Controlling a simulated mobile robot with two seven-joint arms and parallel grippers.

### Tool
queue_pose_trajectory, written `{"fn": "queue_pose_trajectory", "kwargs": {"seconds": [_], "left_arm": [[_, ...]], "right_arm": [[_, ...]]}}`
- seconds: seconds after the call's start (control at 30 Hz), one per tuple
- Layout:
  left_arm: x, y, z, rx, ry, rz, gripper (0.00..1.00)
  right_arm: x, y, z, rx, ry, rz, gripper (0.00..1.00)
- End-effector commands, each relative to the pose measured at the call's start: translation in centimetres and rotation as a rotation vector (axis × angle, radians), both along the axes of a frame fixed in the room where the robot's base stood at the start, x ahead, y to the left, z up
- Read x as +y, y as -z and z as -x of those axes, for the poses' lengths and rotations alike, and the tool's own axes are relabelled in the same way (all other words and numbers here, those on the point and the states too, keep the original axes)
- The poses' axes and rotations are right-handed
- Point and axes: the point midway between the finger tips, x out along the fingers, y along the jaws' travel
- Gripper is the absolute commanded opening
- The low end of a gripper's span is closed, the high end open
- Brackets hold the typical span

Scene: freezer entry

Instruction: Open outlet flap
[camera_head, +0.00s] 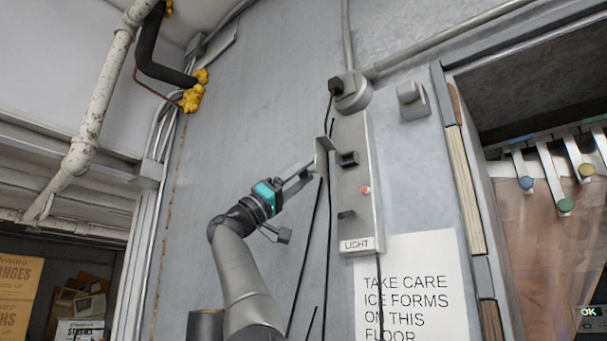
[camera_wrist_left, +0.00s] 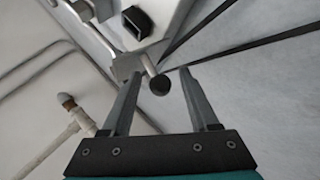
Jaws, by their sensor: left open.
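The outlet flap (camera_head: 322,157) is a small grey plate that stands out from the left side of the light panel (camera_head: 356,195), beside a dark square outlet (camera_head: 348,158). In the left wrist view the flap (camera_wrist_left: 128,63) shows next to the outlet (camera_wrist_left: 137,22), with a pale stem and a round black knob (camera_wrist_left: 159,84) near it. My left gripper (camera_head: 308,176) is close to the flap from the lower left, open. In the wrist view the knob shows between the two fingertips (camera_wrist_left: 160,80); I cannot tell whether they touch it. My right gripper is not seen.
Black cables (camera_head: 328,220) hang down the wall beside the panel. A round conduit box (camera_head: 352,92) sits above it, and a paper warning sign (camera_head: 414,290) below right. A doorway with strip curtain (camera_head: 550,230) is at the right. The wall left of the panel is mostly clear.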

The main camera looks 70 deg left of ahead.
Motion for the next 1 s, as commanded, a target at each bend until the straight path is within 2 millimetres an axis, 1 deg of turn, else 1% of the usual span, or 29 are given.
{"fn": "queue_pose_trajectory", "kwargs": {"seconds": [0.2,0.37,0.47,0.7,0.83,1.0], "left_arm": [[0.0,0.1,0.1,0.000,0.000,0.000,0.60],[0.0,1.3,1.2,-0.003,-0.002,0.000,0.60],[0.0,2.6,2.6,-0.003,-0.004,0.001,0.60],[-0.2,6.6,6.9,-0.003,-0.004,0.001,0.60],[-0.2,8.3,8.9,-0.003,-0.003,0.002,0.60],[-0.4,9.7,10.6,-0.001,-0.001,0.001,0.60]], "right_arm": [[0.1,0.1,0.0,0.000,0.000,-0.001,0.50],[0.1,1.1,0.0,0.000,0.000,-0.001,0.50],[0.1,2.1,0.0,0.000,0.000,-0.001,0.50],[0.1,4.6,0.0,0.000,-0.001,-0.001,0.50],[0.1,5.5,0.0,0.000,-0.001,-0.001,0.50],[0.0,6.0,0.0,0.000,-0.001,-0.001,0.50]]}}
